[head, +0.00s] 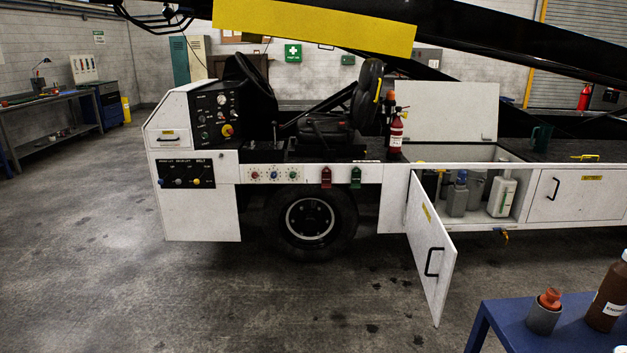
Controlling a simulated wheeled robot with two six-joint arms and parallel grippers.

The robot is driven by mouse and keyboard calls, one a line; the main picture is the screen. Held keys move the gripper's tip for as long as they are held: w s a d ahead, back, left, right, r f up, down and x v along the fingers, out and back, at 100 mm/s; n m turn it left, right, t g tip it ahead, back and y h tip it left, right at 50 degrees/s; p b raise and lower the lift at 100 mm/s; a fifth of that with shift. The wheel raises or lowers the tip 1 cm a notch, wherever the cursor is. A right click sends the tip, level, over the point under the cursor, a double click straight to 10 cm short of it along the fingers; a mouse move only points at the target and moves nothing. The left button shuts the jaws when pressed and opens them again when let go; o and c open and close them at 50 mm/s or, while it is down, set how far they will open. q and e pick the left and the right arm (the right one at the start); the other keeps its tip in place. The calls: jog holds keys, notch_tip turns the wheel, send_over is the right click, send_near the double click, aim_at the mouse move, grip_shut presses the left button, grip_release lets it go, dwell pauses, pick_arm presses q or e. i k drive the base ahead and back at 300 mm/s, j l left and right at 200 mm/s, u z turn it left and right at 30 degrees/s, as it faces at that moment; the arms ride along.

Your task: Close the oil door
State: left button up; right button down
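A white door (428,252) with a black handle and a small yellow label stands swung outward from the side of the belt loader (395,193). It is hinged at its left edge, and its label is too small to read. Behind it an open compartment (519,205) shows grey containers (458,198) and a white jug (501,196). Above the compartment a white lid (447,110) stands raised. To the right, a second white door (572,196) with a black handle is shut. Neither of my grippers shows in the head view.
A blue table (500,318) at the lower right holds a brown bottle (608,295) and a grey cup with an orange-red top (544,312). The table is in front of and right of the open door. The floor (200,295) to the left is clear.

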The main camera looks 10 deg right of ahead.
aim_at(434, 253)
jog(key=i+j+z, duration=0.1)
jog(key=i+z, duration=0.35)
jog(key=i+j+z, duration=0.15)
jog(key=z, duration=0.3)
jog(key=i+j+z, duration=0.55)
jog(key=i+j, duration=0.35)
jog(key=j, duration=0.15)
jog(key=z, duration=0.05)
